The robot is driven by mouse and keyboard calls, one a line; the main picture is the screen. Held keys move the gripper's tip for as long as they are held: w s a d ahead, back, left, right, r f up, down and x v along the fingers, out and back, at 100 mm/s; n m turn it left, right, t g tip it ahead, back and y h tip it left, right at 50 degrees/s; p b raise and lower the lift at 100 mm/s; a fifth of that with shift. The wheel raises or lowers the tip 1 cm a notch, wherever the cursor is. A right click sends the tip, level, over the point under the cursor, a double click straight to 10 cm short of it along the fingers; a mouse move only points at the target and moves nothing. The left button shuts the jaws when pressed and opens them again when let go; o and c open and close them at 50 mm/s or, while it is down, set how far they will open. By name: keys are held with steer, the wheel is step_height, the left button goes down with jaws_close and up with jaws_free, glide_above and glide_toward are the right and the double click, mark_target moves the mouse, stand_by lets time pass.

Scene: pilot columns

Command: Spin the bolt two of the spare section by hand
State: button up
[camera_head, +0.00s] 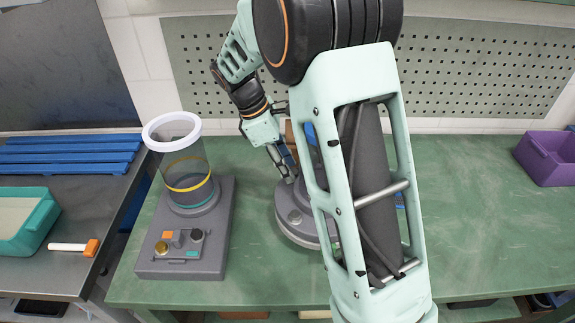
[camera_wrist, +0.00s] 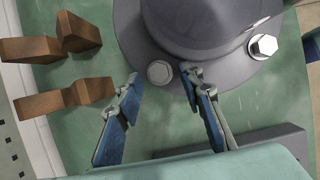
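The spare section is a grey round flanged piece (camera_head: 287,229) on the green bench, mostly hidden behind my arm in the head view. In the wrist view its flange (camera_wrist: 132,30) carries a grey hex bolt (camera_wrist: 160,72) and a shinier hex bolt (camera_wrist: 263,46). No numbers show, so I cannot tell which is bolt two. My gripper (camera_wrist: 160,76) is open, its fingertips on either side of the grey bolt with a small gap at each side. In the head view my gripper (camera_head: 285,176) reaches down at the flange's far edge.
Brown blocks (camera_wrist: 50,98) lie on the bench close to my gripper. A clear column with a white rim (camera_head: 172,128) stands on a grey base with controls (camera_head: 185,252) to the left. A purple bin (camera_head: 547,158) is at the far right.

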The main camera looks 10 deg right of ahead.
jaws_close()
steer(key=shift+r+m+p, duration=0.1)
steer(key=shift+m+p, duration=0.2)
steer(key=shift+p, duration=0.15)
steer(key=shift+w+d+r+m+g+p, duration=0.15)
steer(key=shift+m+g+p, duration=0.35)
steer(key=shift+m+p, duration=0.5)
steer(key=m+p, duration=0.1)
steer(key=m, duration=0.1)
steer(key=shift+w+m+g+y+p, duration=0.2)
steer(key=shift+m+g+y+p, duration=0.2)
steer(key=m, duration=0.1)
steer(key=m+p, duration=0.1)
steer(key=m+g+y, duration=0.1)
steer(key=shift+w+d+m+p, duration=0.15)
steer(key=shift+d+m+p, duration=0.1)
steer(key=shift+m+p, duration=0.1)
steer(key=shift+w+d+f+m+y+p, duration=0.1)
steer(key=shift+m+y+p, duration=0.2)
steer(key=shift+m, duration=0.5)
steer(key=shift+d+f+m+y+p, duration=0.1)
steer(key=shift+m+y+p, duration=0.1)
steer(key=shift+m+y, duration=0.4)
steer(key=shift+m, duration=0.35)
